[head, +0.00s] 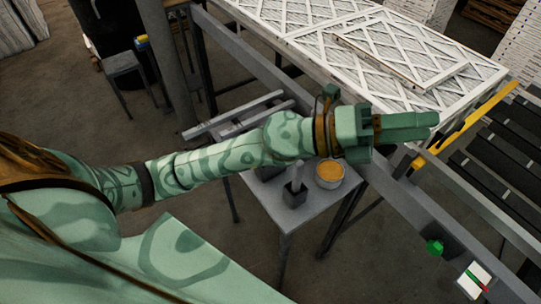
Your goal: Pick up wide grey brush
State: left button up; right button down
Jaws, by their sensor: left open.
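A grey item with a dark, wide block at its base and a thin handle pointing up (295,191) stands on the small grey table (291,217); it looks like the wide grey brush, but its bristles are too small to make out. My left gripper (427,126), pale green, reaches in from the left and points right. It is open with nothing visible between its fingers. It is above and to the right of the brush, apart from it, over the rail beside the filter panels. My right gripper is out of view.
A round tub with orange contents (329,173) stands right of the brush. White lattice filter panels (375,48) lie on the frame behind. A grey rail with a green button (434,246) runs along the right. A stool (122,62) stands at the back left.

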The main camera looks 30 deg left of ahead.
pick_arm(q)
jog(key=w+a+f+m+g+y, duration=0.2)
jog(key=a+f+m+g+y, duration=0.5)
jog(key=f+m+g+y, duration=0.35)
jog(key=w+a+n+t+y, duration=0.1)
jog(key=a+n+y, duration=0.15)
jog(key=a, duration=0.45)
jog(key=w+a+n+y, duration=0.1)
jog(key=a+n+y, duration=0.1)
jog(key=a+y, duration=0.35)
jog(key=w+a+n+t+y, duration=0.1)
jog(key=w+a+n+y, duration=0.1)
jog(key=a, duration=0.6)
jog(key=shift+h, duration=0.25)
jog(key=f, duration=0.3)
jog(key=f+b, duration=0.1)
jog(key=f, duration=0.6)
jog(key=shift+s+a+f, duration=0.15)
jog(key=shift+a+f, duration=0.1)
jog(key=shift+f, duration=0.05)
notch_tip(320, 180, down, 6)
jog(key=shift+r+b, duration=0.15)
jog(key=shift+b, duration=0.45)
grip_shut()
